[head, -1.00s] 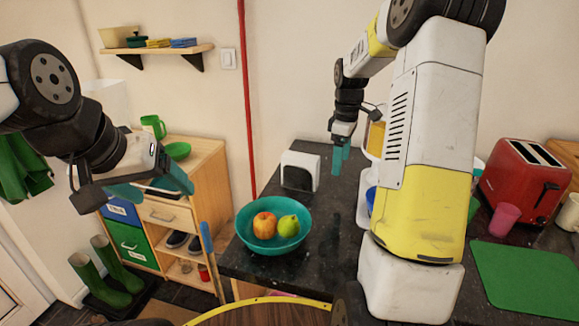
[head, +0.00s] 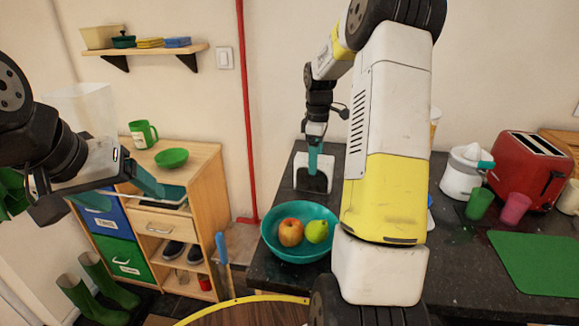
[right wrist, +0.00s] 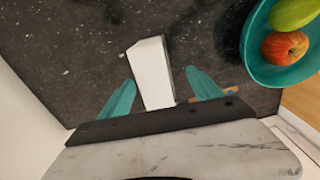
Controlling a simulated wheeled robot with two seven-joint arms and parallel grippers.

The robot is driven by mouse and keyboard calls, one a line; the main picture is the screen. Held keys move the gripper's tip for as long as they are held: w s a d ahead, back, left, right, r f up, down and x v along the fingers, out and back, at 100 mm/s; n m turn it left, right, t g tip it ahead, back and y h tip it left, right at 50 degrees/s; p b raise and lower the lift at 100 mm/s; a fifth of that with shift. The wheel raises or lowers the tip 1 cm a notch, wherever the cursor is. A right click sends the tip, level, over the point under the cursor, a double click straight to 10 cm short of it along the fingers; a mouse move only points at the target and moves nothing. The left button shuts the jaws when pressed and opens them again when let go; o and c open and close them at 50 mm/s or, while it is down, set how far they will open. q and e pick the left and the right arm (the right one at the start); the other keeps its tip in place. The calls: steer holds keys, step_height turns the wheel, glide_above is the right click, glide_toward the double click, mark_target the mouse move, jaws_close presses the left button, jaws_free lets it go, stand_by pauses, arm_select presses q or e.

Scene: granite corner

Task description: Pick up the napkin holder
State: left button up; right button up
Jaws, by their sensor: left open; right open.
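The napkin holder, a white block with a dark front face (head: 313,180), stands on the dark granite counter near the back wall. My right gripper (head: 313,160) is over it in the head view, its teal fingers overlapping the holder's upper part. In the right wrist view the holder (right wrist: 151,70) lies between the two open fingers of my right gripper (right wrist: 160,84), with a gap visible on both sides. Its near end is hidden by the gripper's palm. My left gripper (head: 120,192) is open and empty, in front of the wooden cabinet, far from the holder.
A teal bowl (head: 285,254) with an apple (head: 291,232) and a green fruit (head: 317,231) stands on the counter in front of the holder. A red toaster (head: 532,170), a juicer (head: 463,175), cups and a green mat (head: 535,262) are on the right.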

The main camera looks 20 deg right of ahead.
mark_target(314, 177)
steer(key=shift+a+f, duration=0.1)
steer(key=shift+f, duration=0.3)
steer(key=f, duration=0.4)
steer(key=w+f, duration=0.1)
steer(key=f, duration=0.2)
steer(key=shift+c, duration=0.4)
jaws_close()
